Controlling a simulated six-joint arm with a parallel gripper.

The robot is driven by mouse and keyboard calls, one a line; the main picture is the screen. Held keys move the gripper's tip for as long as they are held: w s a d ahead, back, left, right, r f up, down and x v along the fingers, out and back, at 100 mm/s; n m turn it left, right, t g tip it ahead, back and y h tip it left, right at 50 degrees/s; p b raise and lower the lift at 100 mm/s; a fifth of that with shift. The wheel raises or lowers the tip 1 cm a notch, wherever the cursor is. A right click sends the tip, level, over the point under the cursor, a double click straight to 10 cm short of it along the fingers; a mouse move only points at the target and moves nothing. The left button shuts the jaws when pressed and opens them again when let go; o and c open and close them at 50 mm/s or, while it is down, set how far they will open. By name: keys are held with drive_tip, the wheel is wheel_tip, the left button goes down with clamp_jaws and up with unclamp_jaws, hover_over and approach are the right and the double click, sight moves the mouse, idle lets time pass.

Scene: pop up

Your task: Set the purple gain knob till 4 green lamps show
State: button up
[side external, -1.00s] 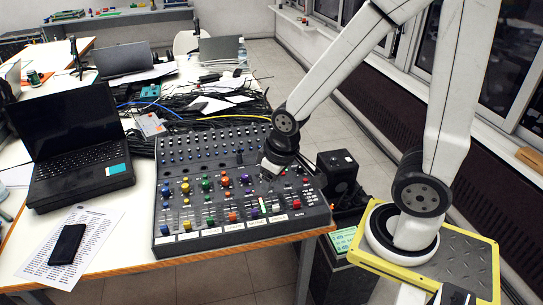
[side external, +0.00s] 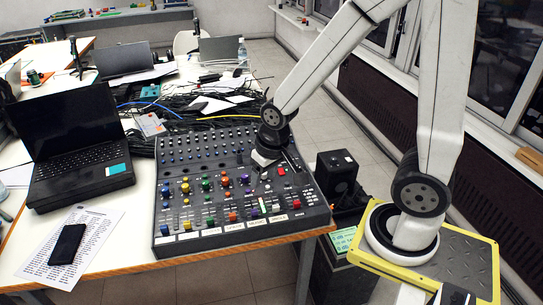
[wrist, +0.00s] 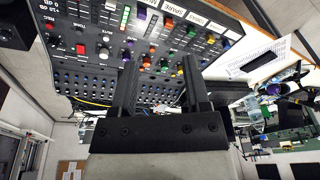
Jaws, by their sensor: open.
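The mixing console (side external: 178,215) carries many coloured knobs. A purple knob (wrist: 141,14) shows in the wrist view beside a narrow lamp strip (wrist: 125,18). The strip shows green, but I cannot count its lit lamps. In the side view the strip (side external: 262,206) is tiny. Another purple knob (side external: 245,179) shows there, and I cannot tell which one is the gain knob. My gripper (wrist: 160,70) is open and empty.
Other knobs and a red button (wrist: 80,49) crowd the panel. A laptop (side external: 80,150), phone (side external: 67,244) and paper (side external: 95,225) lie left of the console. Tangled cables (side external: 190,105) lie behind it. A black speaker box (side external: 338,172) stands to its right.

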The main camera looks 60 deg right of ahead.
drive_tip(key=w+d+f+m, duration=0.1)
drive_tip(key=w+d+m, duration=0.2)
drive_tip(key=w+m, duration=0.45)
drive_tip(key=m+g, duration=0.2)
drive_tip(key=m, duration=1.9)
hover_over(245, 176)
drive_tip(key=shift+f, duration=4.85)
drive_tip(key=shift+f, duration=0.2)
drive_tip(key=shift+f, duration=4.25)
drive_tip(key=c, duration=0.7)
